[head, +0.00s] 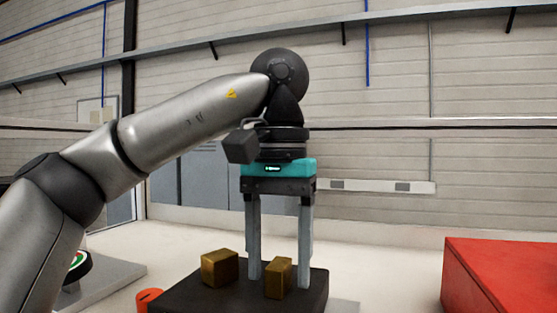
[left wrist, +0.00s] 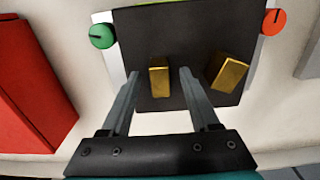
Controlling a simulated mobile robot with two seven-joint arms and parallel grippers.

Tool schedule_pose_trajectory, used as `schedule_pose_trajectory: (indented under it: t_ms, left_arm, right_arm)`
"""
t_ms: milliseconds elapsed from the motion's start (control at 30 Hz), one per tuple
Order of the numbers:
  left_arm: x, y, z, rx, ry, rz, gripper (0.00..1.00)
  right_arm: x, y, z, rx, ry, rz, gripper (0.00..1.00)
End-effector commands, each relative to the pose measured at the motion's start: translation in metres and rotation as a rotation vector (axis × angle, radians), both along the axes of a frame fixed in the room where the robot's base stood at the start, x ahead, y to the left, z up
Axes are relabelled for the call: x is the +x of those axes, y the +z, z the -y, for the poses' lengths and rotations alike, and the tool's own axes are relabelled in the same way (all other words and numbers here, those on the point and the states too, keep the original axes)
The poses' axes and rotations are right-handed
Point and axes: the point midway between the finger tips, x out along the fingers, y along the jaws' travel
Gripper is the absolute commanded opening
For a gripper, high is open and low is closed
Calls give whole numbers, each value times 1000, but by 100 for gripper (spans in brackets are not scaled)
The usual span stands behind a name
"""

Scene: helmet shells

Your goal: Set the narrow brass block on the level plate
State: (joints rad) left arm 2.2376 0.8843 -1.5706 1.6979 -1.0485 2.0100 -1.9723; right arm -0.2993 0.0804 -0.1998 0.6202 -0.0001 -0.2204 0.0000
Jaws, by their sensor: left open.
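The narrow brass block (head: 278,279) stands on a dark slab (head: 200,292), right of a wider brass block (head: 220,267). In the left wrist view the narrow block (left wrist: 159,78) shows between the two fingers, with a gap on each side, and the wider block (left wrist: 229,74) lies outside them to the right. My left gripper (head: 280,281) points straight down, open and empty, over the slab; whether its fingertips reach down beside the narrow block I cannot tell. I cannot tell which surface is the level plate. My right gripper is out of view.
A red box (head: 505,275) stands at the right. An orange knob (head: 149,299) is by the slab's left side; a green knob (left wrist: 102,36) shows in the wrist view. A grey plate (head: 122,273) lies at the left, partly behind my arm. Pale floor lies between slab and red box.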

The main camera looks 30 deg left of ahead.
Motion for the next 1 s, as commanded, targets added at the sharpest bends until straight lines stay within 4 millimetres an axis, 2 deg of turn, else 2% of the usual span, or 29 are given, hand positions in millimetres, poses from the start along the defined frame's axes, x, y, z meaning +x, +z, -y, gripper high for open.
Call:
schedule_pose_trajectory:
  t_ms: [167, 600, 1000]
  left_arm:
    - [0, 25, 0, 1, 1, 7, 62]
    - [0, 75, 0, 2, 3, 8, 62]
    - [0, 113, 0, 4, 1, 2, 62]
  right_arm:
    - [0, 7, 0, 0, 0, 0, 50]
    - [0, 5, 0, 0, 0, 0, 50]
    - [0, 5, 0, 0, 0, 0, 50]
